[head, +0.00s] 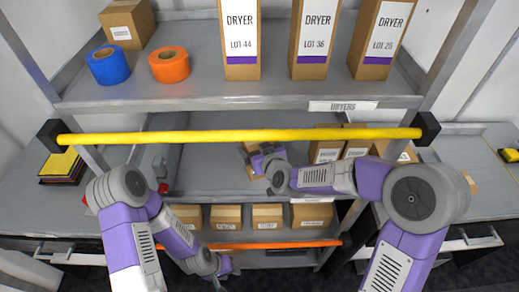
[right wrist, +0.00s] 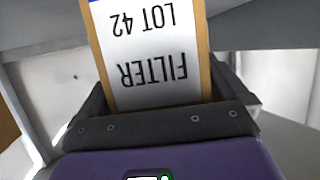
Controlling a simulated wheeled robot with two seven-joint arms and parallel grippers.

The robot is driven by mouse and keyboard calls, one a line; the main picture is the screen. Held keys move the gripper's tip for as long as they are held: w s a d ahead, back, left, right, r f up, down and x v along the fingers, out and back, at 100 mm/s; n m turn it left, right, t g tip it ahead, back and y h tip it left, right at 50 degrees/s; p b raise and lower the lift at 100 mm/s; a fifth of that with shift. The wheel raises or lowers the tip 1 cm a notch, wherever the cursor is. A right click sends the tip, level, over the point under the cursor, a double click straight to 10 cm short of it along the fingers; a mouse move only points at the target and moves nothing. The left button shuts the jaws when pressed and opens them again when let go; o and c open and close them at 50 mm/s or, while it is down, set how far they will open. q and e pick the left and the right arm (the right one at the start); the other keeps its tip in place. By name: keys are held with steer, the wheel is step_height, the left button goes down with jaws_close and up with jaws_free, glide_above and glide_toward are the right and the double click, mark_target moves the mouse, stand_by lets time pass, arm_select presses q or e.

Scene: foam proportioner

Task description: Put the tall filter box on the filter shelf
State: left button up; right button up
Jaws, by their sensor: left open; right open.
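The tall filter box (right wrist: 150,60) is brown with a white label reading FILTER LOT 42, upside down in the right wrist view. It stands between the dark fingers of my right gripper (right wrist: 160,90), which is open around it. In the head view my right gripper (head: 257,160) reaches under the yellow bar to the middle shelf (head: 205,160), and only small brown parts of the box show there. My left gripper (head: 224,265) is open and low, near the orange bar. No filter shelf label is readable.
A yellow bar (head: 250,136) crosses in front of the shelving, and an orange bar (head: 280,244) runs lower. Labelled boxes (head: 325,150) stand at the middle shelf's right. The top shelf holds dryer boxes (head: 241,40), blue tape (head: 107,66) and orange tape (head: 169,65). Small boxes (head: 226,216) line the lower shelf.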

steer(key=v, duration=1.2)
steer(key=shift+r+p, duration=0.2)
steer(key=shift+p, duration=0.2)
